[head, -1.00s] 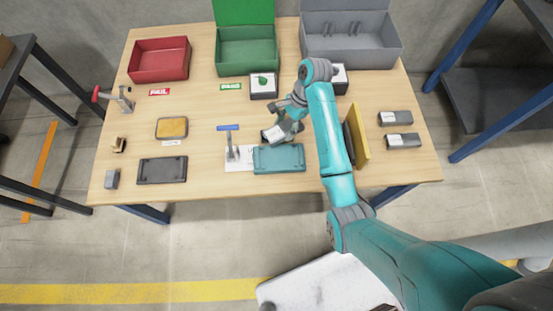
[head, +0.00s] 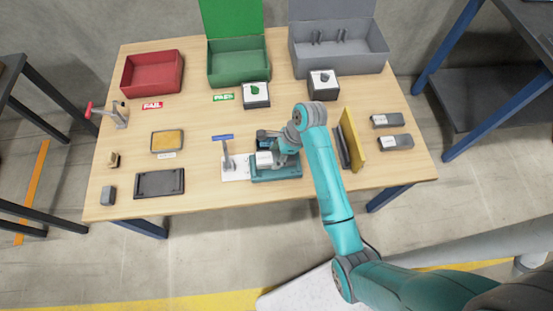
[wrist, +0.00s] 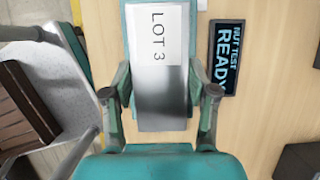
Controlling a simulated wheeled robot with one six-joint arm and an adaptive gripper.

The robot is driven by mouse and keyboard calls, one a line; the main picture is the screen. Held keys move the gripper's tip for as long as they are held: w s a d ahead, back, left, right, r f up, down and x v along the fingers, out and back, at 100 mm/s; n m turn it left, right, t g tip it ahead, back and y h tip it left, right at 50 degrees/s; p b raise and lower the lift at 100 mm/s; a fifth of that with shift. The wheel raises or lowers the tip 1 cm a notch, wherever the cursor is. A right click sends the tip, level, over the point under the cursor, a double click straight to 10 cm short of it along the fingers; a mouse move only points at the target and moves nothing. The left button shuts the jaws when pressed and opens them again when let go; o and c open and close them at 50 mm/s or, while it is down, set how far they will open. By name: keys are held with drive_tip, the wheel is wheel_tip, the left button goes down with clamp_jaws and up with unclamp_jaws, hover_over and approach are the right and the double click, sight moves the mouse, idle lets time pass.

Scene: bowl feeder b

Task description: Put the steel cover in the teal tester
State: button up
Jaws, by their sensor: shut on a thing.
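The steel cover (head: 264,160) is a bright grey metal piece with a white label. In the wrist view the cover (wrist: 165,108) shows the label "LOT 3". My gripper (head: 272,152) is shut on it, with one finger on each side in the wrist view (wrist: 160,105). The teal tester (head: 277,177) lies near the front edge of the table, and the cover is over its left part. Teal edges show beside the cover in the wrist view. My gripper hides much of the tester, and I cannot tell whether the cover touches it.
A small display (wrist: 228,58) reads "NUT TEST READY". An upright yellow panel (head: 354,143) stands to the right.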

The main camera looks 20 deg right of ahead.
drive_tip(key=shift+f, duration=1.7)
drive_tip(key=o, duration=1.4)
drive_tip(key=shift+f, duration=0.1)
drive_tip(key=shift+o, duration=0.2)
drive_tip(key=v, duration=0.7)
drive_tip(key=shift+r, duration=0.4)
drive_tip(key=shift+s+f, duration=0.1)
